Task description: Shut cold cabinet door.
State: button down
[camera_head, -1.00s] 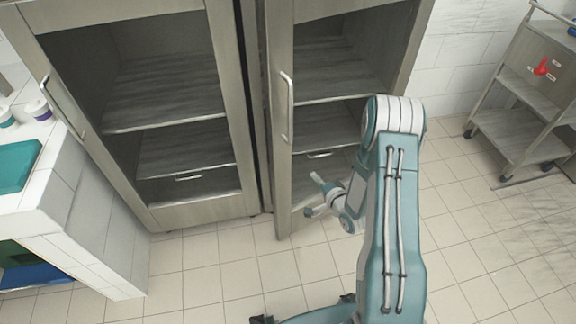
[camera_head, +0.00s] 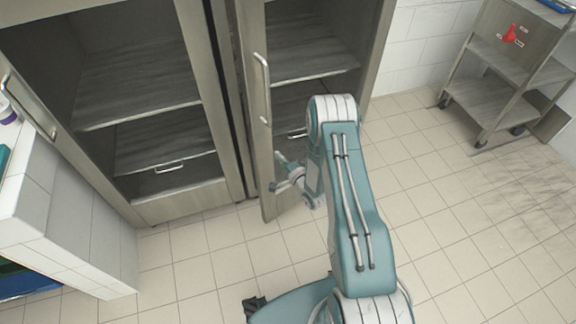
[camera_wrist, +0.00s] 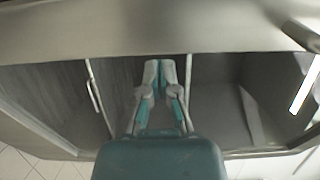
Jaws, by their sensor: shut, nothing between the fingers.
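The cold cabinet (camera_head: 160,205) is grey with two tall doors side by side in the head view. The right door (camera_head: 258,150) stands ajar, its lower corner out over the floor; it has a long vertical handle (camera_head: 263,88) near its left edge. My gripper (camera_head: 279,172) is shut and empty, low at this door, just right of its handle-side frame and below the handle. Whether it touches the door I cannot tell. In the wrist view my gripper (camera_wrist: 165,72) points toward the grey cabinet parts. My arm hides the door's lower right part.
The left door's handle (camera_head: 30,106) is at the far left, beside a white tiled counter (camera_head: 75,230). A metal trolley (camera_head: 490,95) with a red item (camera_head: 510,33) stands at the back right. The tiled floor (camera_head: 450,200) between is clear.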

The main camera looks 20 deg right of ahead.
aim_at(269, 145)
jog(key=shift+x, duration=2)
